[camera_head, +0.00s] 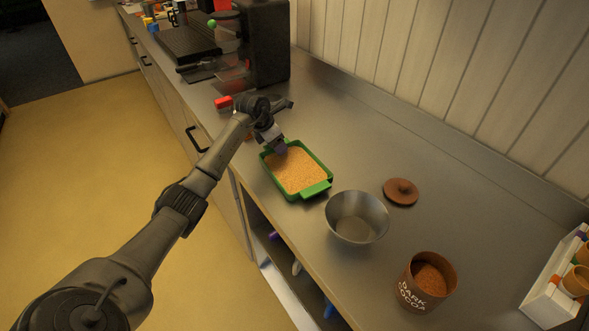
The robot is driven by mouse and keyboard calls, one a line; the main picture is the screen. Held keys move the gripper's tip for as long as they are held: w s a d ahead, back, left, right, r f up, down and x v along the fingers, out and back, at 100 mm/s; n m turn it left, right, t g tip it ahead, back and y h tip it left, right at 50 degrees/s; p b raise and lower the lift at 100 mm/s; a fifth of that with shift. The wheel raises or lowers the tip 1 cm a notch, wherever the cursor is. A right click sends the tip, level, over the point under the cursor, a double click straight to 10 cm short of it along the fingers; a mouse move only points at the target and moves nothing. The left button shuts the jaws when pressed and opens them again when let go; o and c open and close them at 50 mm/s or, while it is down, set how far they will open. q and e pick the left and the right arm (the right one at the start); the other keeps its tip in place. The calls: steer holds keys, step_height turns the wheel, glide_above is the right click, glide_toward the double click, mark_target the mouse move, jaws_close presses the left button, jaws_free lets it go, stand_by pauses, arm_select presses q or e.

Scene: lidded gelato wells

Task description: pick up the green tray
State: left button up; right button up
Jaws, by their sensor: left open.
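The green tray (317,189) lies on the steel counter, near its front edge. It is rectangular, with a handle tab at its near end and a tan, crumb-like fill inside. My left gripper (281,149) is at the far-left end of the tray, over or at its far rim. The gripper is open; its fingers are small and dark here, and I cannot tell whether they touch the tray. The tray's far handle is partly hidden behind the gripper. My right gripper is not in view.
A steel bowl (357,217) stands just right of the tray. A black coffee machine (264,45) stands at the back left. A white rack (553,297) is at the right edge. The counter behind the tray is clear.

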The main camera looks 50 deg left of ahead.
arm_select(q)
steer(key=shift+f, duration=0.2)
steer(key=shift+c, duration=0.2)
jaws_close()
stand_by(0.4)
